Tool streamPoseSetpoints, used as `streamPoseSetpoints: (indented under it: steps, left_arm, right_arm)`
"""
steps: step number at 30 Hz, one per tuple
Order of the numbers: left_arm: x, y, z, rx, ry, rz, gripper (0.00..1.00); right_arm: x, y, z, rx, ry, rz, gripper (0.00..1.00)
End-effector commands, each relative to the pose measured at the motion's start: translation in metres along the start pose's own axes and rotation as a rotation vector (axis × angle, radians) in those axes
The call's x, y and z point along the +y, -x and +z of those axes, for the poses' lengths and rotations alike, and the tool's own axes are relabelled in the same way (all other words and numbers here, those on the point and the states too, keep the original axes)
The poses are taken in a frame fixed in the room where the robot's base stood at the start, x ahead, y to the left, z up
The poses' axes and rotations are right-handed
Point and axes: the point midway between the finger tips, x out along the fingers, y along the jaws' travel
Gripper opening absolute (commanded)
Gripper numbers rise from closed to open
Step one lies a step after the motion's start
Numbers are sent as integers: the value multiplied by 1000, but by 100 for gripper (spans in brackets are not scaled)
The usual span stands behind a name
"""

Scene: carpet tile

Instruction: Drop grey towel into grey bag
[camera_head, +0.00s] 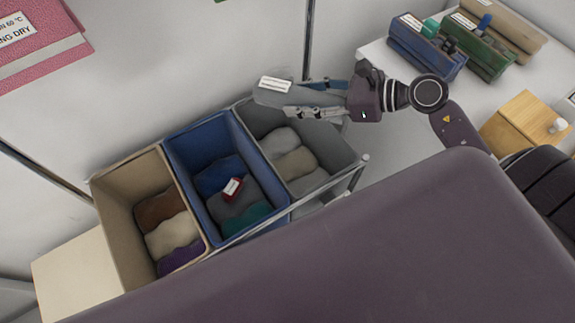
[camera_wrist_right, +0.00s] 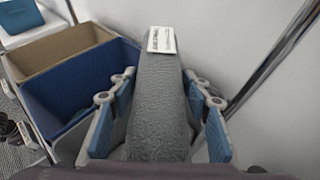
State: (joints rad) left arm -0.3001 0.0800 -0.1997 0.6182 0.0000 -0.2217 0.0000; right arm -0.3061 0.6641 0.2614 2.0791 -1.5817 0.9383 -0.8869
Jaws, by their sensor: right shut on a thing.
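My right gripper (camera_head: 318,98) is shut on a folded grey towel (camera_head: 272,97) with a white label. It holds the towel above the back of the grey bag (camera_head: 335,150). The towel also shows in the right wrist view (camera_wrist_right: 160,95), between both fingers. The grey bag is an open-topped compartment at the right end of a row of three, with grey and beige folded cloths inside. My left gripper is not in view.
A blue bag (camera_head: 180,150) and a tan bag (camera_head: 122,205) stand left of the grey one, each holding folded cloths. A metal rail (camera_head: 305,205) runs along their front. A white table (camera_head: 385,60) at the right carries several coloured boxes and a wooden box (camera_head: 522,125). A wall is behind.

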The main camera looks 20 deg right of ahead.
Motion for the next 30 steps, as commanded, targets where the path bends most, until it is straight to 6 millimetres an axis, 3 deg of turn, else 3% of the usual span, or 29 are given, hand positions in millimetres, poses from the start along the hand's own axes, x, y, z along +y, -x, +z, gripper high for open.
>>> streamPoseSetpoints:
  steps: [12, 23, 24, 28, 30]
  left_arm:
    - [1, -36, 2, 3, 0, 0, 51]
    - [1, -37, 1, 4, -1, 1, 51]
    - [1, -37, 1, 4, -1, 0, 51]
    - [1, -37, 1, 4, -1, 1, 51]
    - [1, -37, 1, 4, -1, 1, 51]
  right_arm:
    - [0, -19, -45, -1, -1, 0, 16]
    - [0, -20, -48, -1, 0, 0, 16]
    - [0, -20, -48, -1, 0, 0, 49]
    - [0, -20, -48, -1, 0, 0, 63]
    - [0, -20, -48, -1, 0, 0, 65]
